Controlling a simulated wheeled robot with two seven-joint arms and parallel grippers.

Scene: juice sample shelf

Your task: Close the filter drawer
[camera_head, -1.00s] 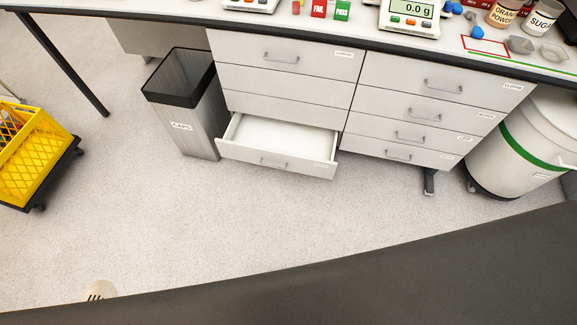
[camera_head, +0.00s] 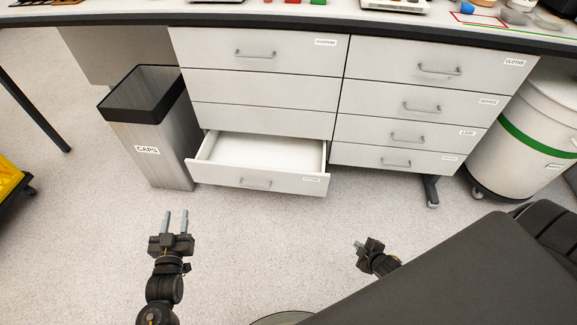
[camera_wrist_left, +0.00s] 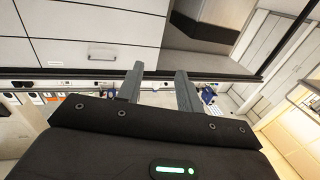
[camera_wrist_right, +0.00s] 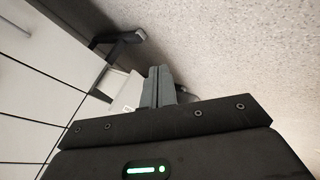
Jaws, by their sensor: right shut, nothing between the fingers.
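The open drawer (camera_head: 256,183) is the bottom one of the left column of the white cabinet. It is pulled out, looks empty inside, and has a grey bar handle; its label is too small to read. My left gripper (camera_head: 176,214) is open and empty, in front of the drawer and to its left, apart from it. It also shows open in the left wrist view (camera_wrist_left: 160,78). My right gripper (camera_head: 359,245) is shut and empty, to the right of the drawer and nearer me. Its closed fingers show in the right wrist view (camera_wrist_right: 158,76).
A grey bin labelled CAPS (camera_head: 150,140) stands close to the drawer's left side. The right drawer column (camera_head: 415,100) is shut. A white drum with a green band (camera_head: 520,130) stands at the right. The floor before the drawer is clear.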

